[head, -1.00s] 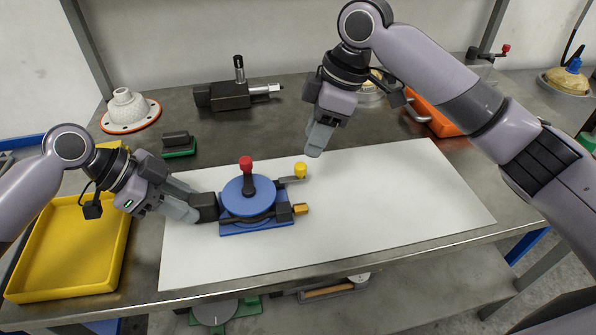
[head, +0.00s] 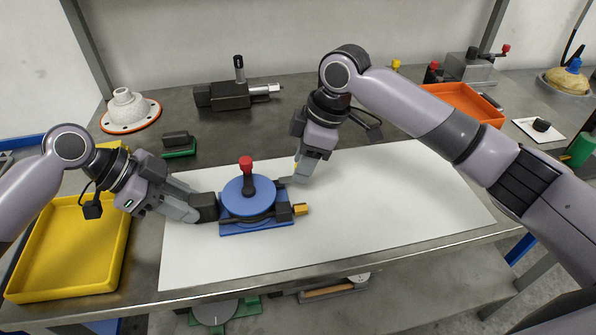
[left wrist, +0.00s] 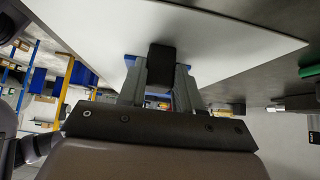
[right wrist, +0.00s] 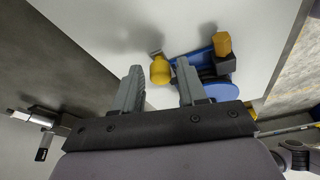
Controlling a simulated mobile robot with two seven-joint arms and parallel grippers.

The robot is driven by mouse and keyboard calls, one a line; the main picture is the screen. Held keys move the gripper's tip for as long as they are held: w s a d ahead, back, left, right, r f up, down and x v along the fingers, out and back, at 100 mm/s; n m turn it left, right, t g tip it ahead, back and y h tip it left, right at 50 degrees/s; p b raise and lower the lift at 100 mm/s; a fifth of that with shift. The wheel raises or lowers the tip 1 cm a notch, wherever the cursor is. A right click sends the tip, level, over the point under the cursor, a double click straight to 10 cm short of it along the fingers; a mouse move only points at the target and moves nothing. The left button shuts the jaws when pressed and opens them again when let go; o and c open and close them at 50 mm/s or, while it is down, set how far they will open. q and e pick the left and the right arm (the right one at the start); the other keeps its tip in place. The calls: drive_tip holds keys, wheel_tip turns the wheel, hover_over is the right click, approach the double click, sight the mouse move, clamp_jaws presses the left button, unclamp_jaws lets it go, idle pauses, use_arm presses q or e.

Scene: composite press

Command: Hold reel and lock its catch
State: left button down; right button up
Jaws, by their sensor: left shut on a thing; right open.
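The blue reel (head: 236,191) sits on its blue base (head: 262,226) on a white sheet, with a red-topped crank (head: 246,164) upright on it. My left gripper (head: 196,209) is shut on the black block (head: 207,206) at the reel's left side; the block also shows in the left wrist view (left wrist: 161,62). My right gripper (head: 299,174) is open at the reel's back right, over the yellow-knobbed catch lever. In the right wrist view the yellow knob (right wrist: 160,71) shows between the open fingers, nearer the right one; contact cannot be told. An orange-yellow block (head: 301,209) sticks out at the reel's right.
A yellow tray (head: 62,290) stands at the left. A black vise-like tool (head: 229,96), a white flanged part (head: 124,108) and a green-based block (head: 178,147) stand behind. An orange tray (head: 470,100) lies at the back right. The white sheet's right half (head: 400,195) is clear.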

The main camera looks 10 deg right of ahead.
clamp_jaws()
drive_tip(key=shift+a, duration=1.15)
drive_tip(key=shift+o, duration=1.2)
unclamp_jaws()
drive_tip(key=shift+d, duration=0.1)
drive_tip(key=v, duration=1.2)
